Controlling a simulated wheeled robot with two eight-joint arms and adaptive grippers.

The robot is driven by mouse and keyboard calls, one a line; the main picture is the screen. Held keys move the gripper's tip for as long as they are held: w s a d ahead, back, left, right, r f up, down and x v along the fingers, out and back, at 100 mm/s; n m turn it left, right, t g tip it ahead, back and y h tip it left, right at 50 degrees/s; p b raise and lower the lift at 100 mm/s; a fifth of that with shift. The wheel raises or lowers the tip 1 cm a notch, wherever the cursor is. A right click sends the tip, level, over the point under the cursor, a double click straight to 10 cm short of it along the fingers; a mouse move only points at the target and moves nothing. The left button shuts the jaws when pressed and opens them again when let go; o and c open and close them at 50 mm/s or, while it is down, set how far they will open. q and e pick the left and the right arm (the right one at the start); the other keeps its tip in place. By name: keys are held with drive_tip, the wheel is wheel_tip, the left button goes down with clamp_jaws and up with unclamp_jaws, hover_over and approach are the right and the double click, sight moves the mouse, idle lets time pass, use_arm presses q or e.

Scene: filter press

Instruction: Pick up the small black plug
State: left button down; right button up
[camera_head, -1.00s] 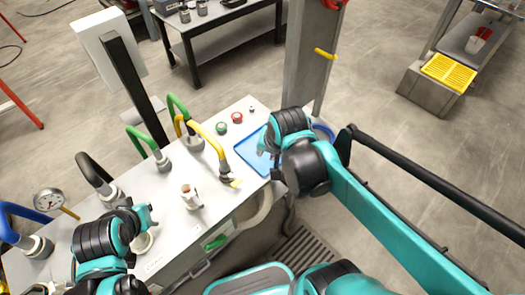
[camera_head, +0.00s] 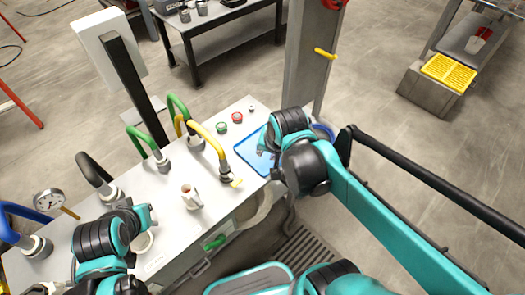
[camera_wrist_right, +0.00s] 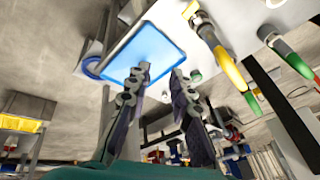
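I cannot make out the small black plug for certain in either view. A blue tray (camera_head: 247,150) lies on the grey bench top, partly behind my right arm in the head view. It also shows in the right wrist view (camera_wrist_right: 150,52). My right gripper (camera_wrist_right: 163,70) is open, with its two fingers apart and nothing seen held between them. In the head view it is over the tray's right part, mostly hidden by the wrist. My left gripper (camera_head: 148,217) is above the near left part of the bench; its fingers are too small to read.
Several hose fittings with green, yellow, black and blue handles stand on the bench. A white mug-like cup (camera_head: 191,197), a green button (camera_head: 222,127) and a red button (camera_head: 237,117) are there too. A grey post (camera_head: 308,60) rises behind the tray.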

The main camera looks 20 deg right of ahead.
drive_tip(key=shift+a, duration=0.1)
drive_tip(key=s+r+n+t, duration=0.1)
drive_tip(key=s+n+t, duration=0.1)
drive_tip(key=s+n, duration=0.3)
drive_tip(key=shift+s+d+n, duration=0.3)
drive_tip(key=shift+s+d, duration=0.05)
drive_tip(key=shift+s, duration=0.2)
drive_tip(key=shift+s+n, duration=0.25)
drive_tip(key=shift+n, duration=0.25)
drive_tip(key=shift+c, duration=0.2)
drive_tip(key=shift+w, duration=0.1)
